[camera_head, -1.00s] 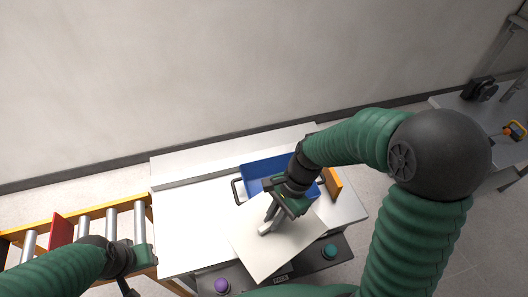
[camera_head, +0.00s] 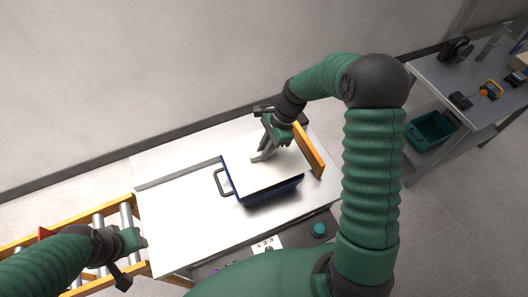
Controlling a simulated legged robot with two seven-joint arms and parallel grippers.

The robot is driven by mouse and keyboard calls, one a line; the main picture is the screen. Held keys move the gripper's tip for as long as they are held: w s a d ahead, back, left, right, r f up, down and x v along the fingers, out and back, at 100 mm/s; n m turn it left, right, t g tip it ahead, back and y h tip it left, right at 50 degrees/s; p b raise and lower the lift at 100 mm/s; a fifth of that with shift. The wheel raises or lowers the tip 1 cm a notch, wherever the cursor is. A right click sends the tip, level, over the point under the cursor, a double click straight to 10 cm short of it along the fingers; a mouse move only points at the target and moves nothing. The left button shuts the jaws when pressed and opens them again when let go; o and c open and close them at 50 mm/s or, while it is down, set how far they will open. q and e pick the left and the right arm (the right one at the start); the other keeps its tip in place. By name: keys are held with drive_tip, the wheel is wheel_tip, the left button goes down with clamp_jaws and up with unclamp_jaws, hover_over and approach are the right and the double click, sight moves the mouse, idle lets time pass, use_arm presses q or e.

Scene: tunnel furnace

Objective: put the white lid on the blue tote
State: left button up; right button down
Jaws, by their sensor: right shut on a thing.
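The white lid (camera_head: 258,178) lies over the top of the blue tote (camera_head: 272,192) and covers most of its opening. Whether the lid is fully seated cannot be told. My left gripper (camera_head: 132,262) is at the lower left, away from lid and tote; its fingers are too unclear to tell open or shut.
The tote stands on a pale metal table (camera_head: 180,215), bare at its left. An orange board (camera_head: 309,149) stands right of the tote. A roller conveyor (camera_head: 98,222) adjoins at left. A control panel with a teal button (camera_head: 319,229) is in front. A side table (camera_head: 470,85) stands at right.

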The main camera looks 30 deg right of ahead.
drive_tip(key=shift+s+a+f, duration=0.2)
drive_tip(key=shift+f, duration=0.6)
drive_tip(key=shift+a+f, duration=0.2)
drive_tip(key=shift+a, duration=0.05)
drive_tip(key=shift+w+a, duration=0.1)
drive_tip(key=shift+a, duration=0.4)
drive_tip(key=shift+d+f, duration=0.65)
drive_tip(key=c, duration=1.5)
unclamp_jaws()
drive_tip(key=shift+a, duration=0.25)
drive_tip(key=shift+o, duration=0.5)
drive_tip(key=shift+a+r, duration=0.1)
drive_tip(key=shift+a, duration=0.15)
drive_tip(key=shift+d+r, duration=0.15)
drive_tip(key=shift+r, duration=0.25)
drive_tip(key=v, duration=1.2)
drive_tip(key=shift+r, duration=0.1)
use_arm(q)
drive_tip(key=shift+s+a, duration=0.15)
drive_tip(key=shift+a, duration=0.2)
use_arm(e)
drive_tip(key=s+a+f+n+t+h, duration=0.1)
drive_tip(key=s+a+n, duration=0.3)
drive_tip(key=n, duration=0.5)
drive_tip(key=s+a+f+n+t+h, duration=0.1)
drive_tip(key=s+a+f+n+h, duration=0.1)
drive_tip(key=s+n, duration=0.7)
drive_tip(key=shift+s+a+f+n+h, duration=0.2)
drive_tip(key=shift+a+n+h, duration=0.1)
drive_tip(key=shift+a+h, duration=0.6)
